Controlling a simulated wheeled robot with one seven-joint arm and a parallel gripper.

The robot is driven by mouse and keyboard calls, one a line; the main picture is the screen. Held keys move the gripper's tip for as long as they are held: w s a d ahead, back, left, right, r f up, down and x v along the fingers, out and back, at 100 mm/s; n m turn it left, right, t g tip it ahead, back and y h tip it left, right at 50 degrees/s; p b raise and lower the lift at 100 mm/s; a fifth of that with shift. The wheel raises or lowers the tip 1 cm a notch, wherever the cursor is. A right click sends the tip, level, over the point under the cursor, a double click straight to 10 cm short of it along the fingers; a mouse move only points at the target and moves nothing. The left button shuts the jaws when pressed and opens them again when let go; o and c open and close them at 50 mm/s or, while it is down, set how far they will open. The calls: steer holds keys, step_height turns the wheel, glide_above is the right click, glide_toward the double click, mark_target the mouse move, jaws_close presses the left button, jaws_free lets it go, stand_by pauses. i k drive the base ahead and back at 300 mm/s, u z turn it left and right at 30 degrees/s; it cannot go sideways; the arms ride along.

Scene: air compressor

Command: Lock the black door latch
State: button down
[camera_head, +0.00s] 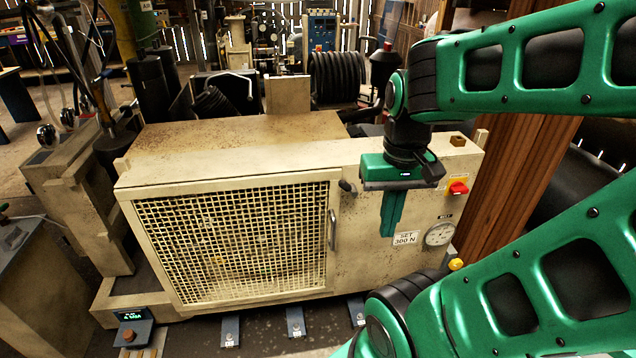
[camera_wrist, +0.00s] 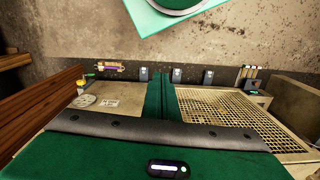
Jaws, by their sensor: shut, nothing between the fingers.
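The black door latch (camera_head: 347,186) is a small dark knob-like piece on the beige compressor cabinet. It sits just right of the upper right corner of the mesh door (camera_head: 232,243). The door looks shut in its frame. I cannot tell the latch's exact turn at this size. My gripper (camera_head: 388,232) is shut and empty, pointing down in front of the cabinet panel, to the right of the latch and apart from it in the picture. In the wrist view the closed green fingers (camera_wrist: 160,82) stand between the gauge side and the mesh door (camera_wrist: 225,115); I cannot make out the latch there.
A grey door handle (camera_head: 333,230) is below the latch. Right of my gripper are a red switch (camera_head: 458,187), a gauge (camera_head: 439,234), a "SET 300 N" label (camera_head: 405,239) and a yellow knob (camera_head: 456,264). A wooden post (camera_head: 515,190) stands at the right.

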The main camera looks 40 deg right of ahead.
mark_target(346, 186)
steer(key=u, duration=1.75)
steer(key=i, duration=0.05)
steer(key=z, duration=2.65)
